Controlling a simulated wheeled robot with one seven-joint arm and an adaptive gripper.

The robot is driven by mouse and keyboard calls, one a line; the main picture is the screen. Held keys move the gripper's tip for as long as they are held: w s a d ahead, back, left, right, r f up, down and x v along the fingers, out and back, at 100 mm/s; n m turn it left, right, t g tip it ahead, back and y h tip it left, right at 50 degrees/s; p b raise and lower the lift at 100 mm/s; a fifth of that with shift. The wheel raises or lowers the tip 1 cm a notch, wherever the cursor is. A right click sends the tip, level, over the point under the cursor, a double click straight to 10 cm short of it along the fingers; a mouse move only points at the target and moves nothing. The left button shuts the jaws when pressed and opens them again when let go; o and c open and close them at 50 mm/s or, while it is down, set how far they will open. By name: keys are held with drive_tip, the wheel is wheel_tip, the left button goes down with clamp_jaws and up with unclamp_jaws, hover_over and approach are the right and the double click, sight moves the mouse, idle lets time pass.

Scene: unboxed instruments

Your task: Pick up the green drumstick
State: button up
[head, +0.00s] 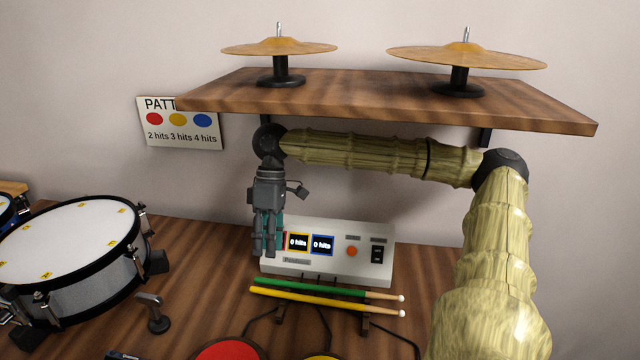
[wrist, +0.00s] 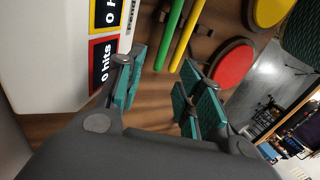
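The green drumstick (head: 310,286) lies on a small stand on the wooden table in the head view, behind the yellow drumstick (head: 312,299) and roughly parallel to it. Both have pale wooden ends with white tips at the right. My gripper (head: 265,250) hangs pointing down in front of the left part of the grey-white box, left of the drumsticks. In the wrist view my gripper (wrist: 158,92) has its teal-padded fingers apart with nothing between them. The green drumstick (wrist: 169,33) and the yellow drumstick (wrist: 188,35) show just beyond the fingertips.
The hit-counter box (head: 330,268) stands close behind the drumsticks. A shelf (head: 380,100) with two cymbals overhangs my arm. A white drum (head: 75,245) is at the left. Red (head: 230,351) and yellow pads lie in front, with cables on the table.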

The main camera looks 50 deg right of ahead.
drive_tip(key=shift+x, duration=0.9)
drive_tip(key=shift+s+a+f+b, duration=0.2)
drive_tip(key=shift+s+f, duration=0.25)
drive_tip(key=shift+f, duration=0.2)
drive_tip(key=shift+s+a+f+b, duration=0.1)
drive_tip(key=shift+s+f+b, duration=0.25)
drive_tip(key=shift+f, duration=0.35)
drive_tip(key=shift+s+a+f+b, duration=0.1)
drive_tip(key=shift+s+a+f, duration=0.05)
drive_tip(key=shift+s+f, duration=0.45)
drive_tip(key=shift+w+a+f, duration=0.1)
drive_tip(key=shift+f, duration=0.25)
drive_tip(key=shift+c, duration=0.4)
clamp_jaws()
